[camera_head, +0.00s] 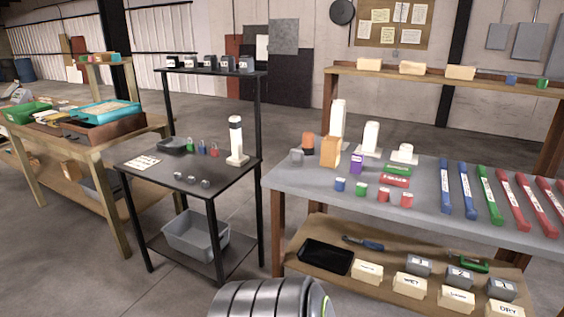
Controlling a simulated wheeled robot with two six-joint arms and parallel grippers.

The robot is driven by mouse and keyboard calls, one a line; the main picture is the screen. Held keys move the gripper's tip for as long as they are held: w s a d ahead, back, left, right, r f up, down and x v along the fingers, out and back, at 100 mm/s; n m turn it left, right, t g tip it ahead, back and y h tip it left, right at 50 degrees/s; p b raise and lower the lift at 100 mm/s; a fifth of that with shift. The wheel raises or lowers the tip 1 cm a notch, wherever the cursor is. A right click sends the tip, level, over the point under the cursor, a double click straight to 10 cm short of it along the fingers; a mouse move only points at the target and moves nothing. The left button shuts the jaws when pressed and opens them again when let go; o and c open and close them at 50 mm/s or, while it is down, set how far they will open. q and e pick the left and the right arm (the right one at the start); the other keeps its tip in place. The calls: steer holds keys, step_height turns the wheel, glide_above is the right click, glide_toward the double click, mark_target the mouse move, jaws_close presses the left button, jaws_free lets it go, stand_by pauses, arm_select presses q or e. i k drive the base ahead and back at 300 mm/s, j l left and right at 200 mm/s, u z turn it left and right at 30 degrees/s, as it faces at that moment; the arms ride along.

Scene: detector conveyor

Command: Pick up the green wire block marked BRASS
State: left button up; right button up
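No label reading BRASS is legible, so I cannot tell which green thing is the wire block. A flat green block (398,171) lies on the grey table, behind a red block with a white label. A small green cylinder-like piece (361,189) stands near the table's front edge between blue and red ones. A green piece (470,264) lies on the lower shelf at right. A small green block (541,84) sits on the high shelf at far right. Neither of my grippers shows in the head view.
The grey table (285,182) also holds white upright devices, an orange box (330,151) and long coloured bars at right. A black table (150,182) stands left of it, with padlocks and a white device. Open floor (180,290) lies in front.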

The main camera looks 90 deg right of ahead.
mark_target(396, 169)
steer(key=l+z, duration=0.1)
steer(key=z, duration=0.35)
steer(key=l+z, duration=0.1)
steer(key=z, duration=0.4)
steer(key=l+z, duration=0.15)
steer(key=z, duration=0.3)
steer(key=l+z, duration=0.1)
steer(key=z, duration=0.35)
steer(key=i+l+z, duration=0.1)
steer(key=l+z, duration=0.2)
steer(key=z, duration=0.15)
steer(key=i+l+z, duration=0.1)
steer(key=l+z, duration=0.2)
steer(key=z, duration=0.15)
steer(key=i+l+z, duration=0.2)
steer(key=z, duration=0.2)
steer(key=i+l+z, duration=0.1)
steer(key=i+l, duration=0.35)
steer(key=k+u, duration=0.15)
